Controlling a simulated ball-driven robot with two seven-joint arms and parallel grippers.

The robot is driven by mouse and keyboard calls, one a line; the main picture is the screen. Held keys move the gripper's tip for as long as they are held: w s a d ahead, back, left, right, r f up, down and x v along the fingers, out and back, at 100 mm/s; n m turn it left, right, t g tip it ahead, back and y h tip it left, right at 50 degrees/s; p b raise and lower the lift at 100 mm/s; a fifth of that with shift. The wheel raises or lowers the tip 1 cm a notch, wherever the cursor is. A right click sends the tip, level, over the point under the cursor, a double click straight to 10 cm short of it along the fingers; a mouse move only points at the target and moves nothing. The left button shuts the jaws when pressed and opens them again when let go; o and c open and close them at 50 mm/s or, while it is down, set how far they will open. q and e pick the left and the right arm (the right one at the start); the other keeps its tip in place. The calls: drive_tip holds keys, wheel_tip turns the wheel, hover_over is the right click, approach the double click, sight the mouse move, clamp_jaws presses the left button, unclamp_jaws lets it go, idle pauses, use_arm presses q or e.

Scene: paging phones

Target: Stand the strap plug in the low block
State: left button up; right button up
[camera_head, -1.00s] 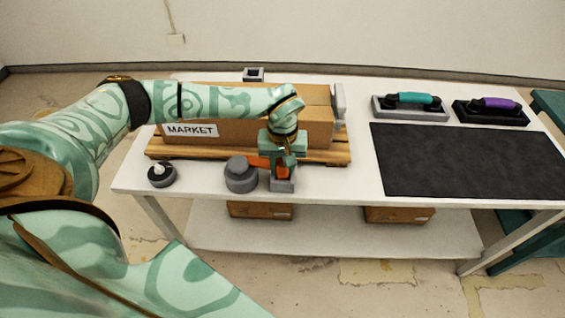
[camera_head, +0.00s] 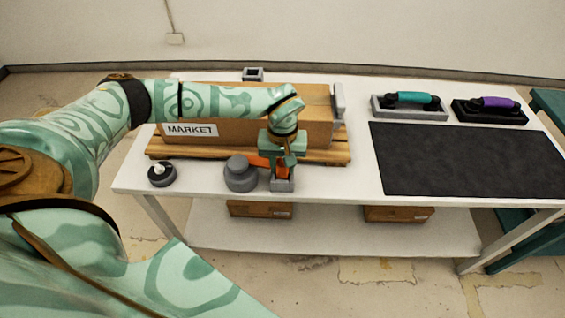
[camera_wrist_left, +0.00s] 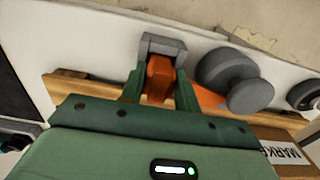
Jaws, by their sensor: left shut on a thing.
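My left gripper (camera_head: 283,174) is shut on the orange strap plug (camera_wrist_left: 160,77), which sits between its two green fingers in the left wrist view. The low block (camera_head: 283,185) is a small grey block near the table's front edge, directly under the fingertips. It also shows in the left wrist view (camera_wrist_left: 150,45), with the plug's end against or inside it. I cannot tell how deep the plug goes. An orange strap (camera_wrist_left: 207,98) runs from beside the plug toward a grey round knobbed piece (camera_head: 240,175). My right gripper is out of view.
A cardboard box (camera_head: 240,132) marked MARKET lies on a wooden pallet (camera_head: 215,154) just behind the gripper. A dark round piece with a white top (camera_head: 161,175) is at the left. Another grey block (camera_head: 253,75) stands behind the box. A black mat (camera_head: 465,160) covers the right side.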

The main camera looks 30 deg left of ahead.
sight(283, 164)
use_arm(q)
drive_tip(key=shift+f+b, duration=0.3)
drive_tip(key=shift+f, duration=0.25)
drive_tip(key=o, duration=0.7)
wheel_tip(283, 164, up, 11)
drive_tip(key=p, duration=0.9)
drive_tip(key=shift+r, duration=0.1)
drive_tip(key=shift+d, duration=0.1)
